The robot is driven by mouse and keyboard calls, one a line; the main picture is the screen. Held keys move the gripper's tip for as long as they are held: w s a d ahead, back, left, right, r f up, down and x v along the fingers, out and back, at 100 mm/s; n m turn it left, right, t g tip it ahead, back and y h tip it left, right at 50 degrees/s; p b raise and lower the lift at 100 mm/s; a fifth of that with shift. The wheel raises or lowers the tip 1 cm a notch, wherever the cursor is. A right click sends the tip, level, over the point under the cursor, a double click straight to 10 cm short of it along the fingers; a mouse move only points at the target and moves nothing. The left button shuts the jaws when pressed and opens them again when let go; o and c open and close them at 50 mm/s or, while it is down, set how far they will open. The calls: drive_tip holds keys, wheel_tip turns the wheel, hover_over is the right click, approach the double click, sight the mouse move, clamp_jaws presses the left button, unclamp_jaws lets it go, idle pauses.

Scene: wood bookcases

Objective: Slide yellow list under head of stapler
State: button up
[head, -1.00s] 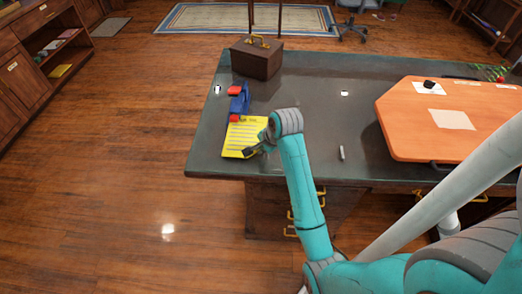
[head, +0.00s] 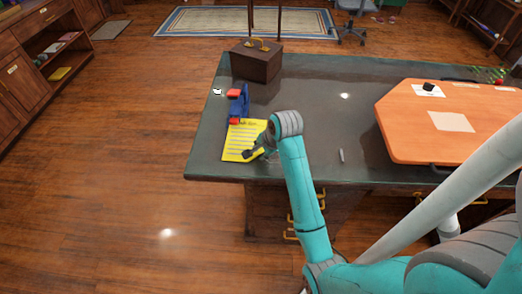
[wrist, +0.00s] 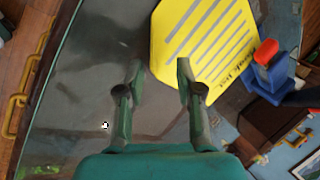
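The yellow list (head: 235,146) lies flat near the left front corner of the dark table, with lines of text on it. The blue stapler (head: 241,104) with red ends stands just beyond the list's far edge, and its near red end is at that edge. The wrist view shows the list (wrist: 207,30) at the top and the stapler (wrist: 270,86) at its right corner. My gripper (wrist: 161,68) is open, with nothing between its fingers. Its right fingertip overlaps the list's edge in the wrist view; I cannot tell whether it touches.
A brown box (head: 257,63) with a handle stands behind the stapler. An orange board (head: 405,130) lies on the right of the dark table (head: 310,95). A small white stick (head: 341,156) lies near the front edge. The table's middle is mostly clear.

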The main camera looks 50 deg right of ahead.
drive_tip(key=v, duration=0.7)
drive_tip(key=shift+r, duration=0.25)
drive_tip(key=shift+s, duration=0.1)
idle(0.4)
